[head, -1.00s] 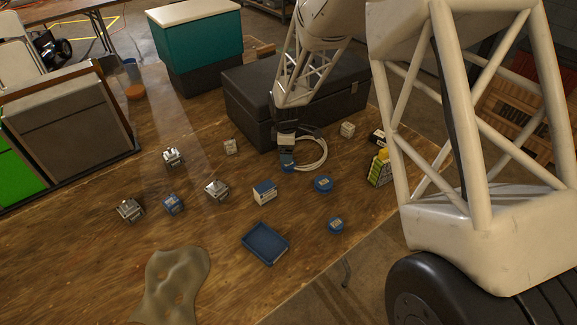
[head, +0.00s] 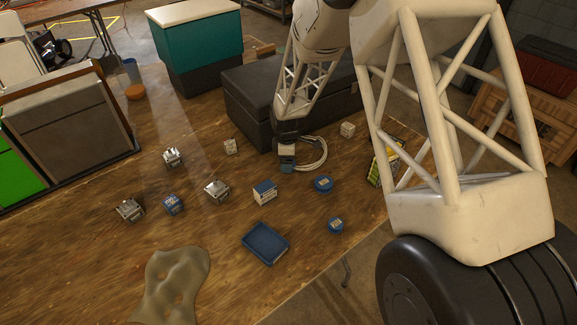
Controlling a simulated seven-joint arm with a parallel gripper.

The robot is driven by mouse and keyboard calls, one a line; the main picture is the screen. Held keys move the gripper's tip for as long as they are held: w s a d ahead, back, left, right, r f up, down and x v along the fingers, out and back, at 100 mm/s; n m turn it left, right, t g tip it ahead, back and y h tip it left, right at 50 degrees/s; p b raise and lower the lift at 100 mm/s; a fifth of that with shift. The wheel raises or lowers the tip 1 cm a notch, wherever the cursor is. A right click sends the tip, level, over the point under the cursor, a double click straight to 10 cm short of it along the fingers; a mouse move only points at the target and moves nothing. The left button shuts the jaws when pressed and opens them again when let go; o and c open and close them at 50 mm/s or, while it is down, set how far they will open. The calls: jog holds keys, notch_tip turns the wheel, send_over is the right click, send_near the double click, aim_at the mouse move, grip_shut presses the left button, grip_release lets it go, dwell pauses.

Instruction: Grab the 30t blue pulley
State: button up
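A blue tray (head: 265,244) and a blue-white box (head: 265,192) are in front of my gripper. The white cable coil (head: 312,154) lies just right of it. A black case (head: 248,104) stands behind. Several small metal parts lie left; a yellow-green box (head: 378,170) is right.

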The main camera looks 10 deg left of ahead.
jog(key=shift+f, duration=1.2)
jog(key=c, duration=1.1)
jog(key=shift+o, duration=0.2)
jog(key=shift+r, duration=0.1)
jog(key=shift+r, duration=0.75)
notch_tip(320, 180, up, 2)
jog(key=shift+r, duration=0.1)
jog(key=s+d, duration=0.2)
jog(key=s, duration=0.3)
jog(key=s+d, duration=0.2)
jog(key=s, duration=0.3)
jog(key=s+d+r, duration=0.1)
jog(key=s, duration=0.4)
jog(key=shift+d, duration=0.4)
